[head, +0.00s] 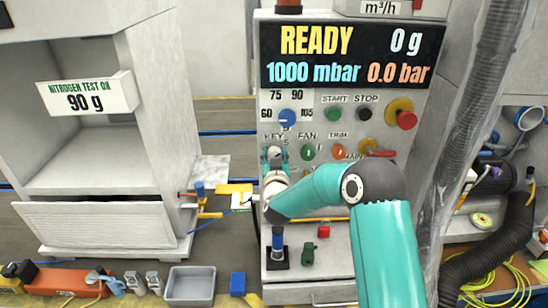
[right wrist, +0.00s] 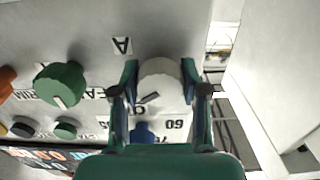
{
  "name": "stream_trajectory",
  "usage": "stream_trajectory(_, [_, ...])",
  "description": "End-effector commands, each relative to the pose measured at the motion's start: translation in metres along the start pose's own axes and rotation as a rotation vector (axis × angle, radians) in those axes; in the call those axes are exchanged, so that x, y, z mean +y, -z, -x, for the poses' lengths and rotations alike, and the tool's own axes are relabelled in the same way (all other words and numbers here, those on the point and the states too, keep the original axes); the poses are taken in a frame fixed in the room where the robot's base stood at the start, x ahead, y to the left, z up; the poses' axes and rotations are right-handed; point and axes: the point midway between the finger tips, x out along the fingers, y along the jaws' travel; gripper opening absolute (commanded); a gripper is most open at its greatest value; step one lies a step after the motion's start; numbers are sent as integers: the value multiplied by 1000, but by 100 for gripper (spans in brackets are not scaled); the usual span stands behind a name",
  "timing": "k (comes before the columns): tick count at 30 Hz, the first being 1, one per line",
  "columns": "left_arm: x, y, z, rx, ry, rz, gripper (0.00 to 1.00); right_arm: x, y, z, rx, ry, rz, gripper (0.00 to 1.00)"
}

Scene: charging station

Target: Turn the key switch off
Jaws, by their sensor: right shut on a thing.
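The key switch (right wrist: 160,80) is a round pale grey-white knob on the upright panel (head: 342,190), with a short dark mark slanting near its edge. In the right wrist view it sits between the two fingers of my right gripper (right wrist: 160,92), which is shut on it from both sides. In the head view my right gripper (head: 275,156) covers the KEY position, so the switch is mostly hidden there. My teal right arm comes in from the lower right. My left gripper is not in view.
A green FAN knob (head: 308,152) and a blue dial (head: 287,118) are close by. An orange knob (head: 340,152) and red-yellow stop button (head: 406,120) stand further right. The display (head: 350,53) reads READY. A white cabinet (head: 160,130) stands left.

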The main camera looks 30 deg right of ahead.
Motion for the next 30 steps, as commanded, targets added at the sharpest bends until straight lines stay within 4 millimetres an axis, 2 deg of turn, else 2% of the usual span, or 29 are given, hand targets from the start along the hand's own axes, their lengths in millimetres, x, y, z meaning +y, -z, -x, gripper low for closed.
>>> stream_trajectory(15, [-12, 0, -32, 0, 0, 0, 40, -1, -2, 0, 2, 2, 409, 10])
stream_trajectory(30, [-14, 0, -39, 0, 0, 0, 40, -2, 0, 0, 2, 3, 836, 10])
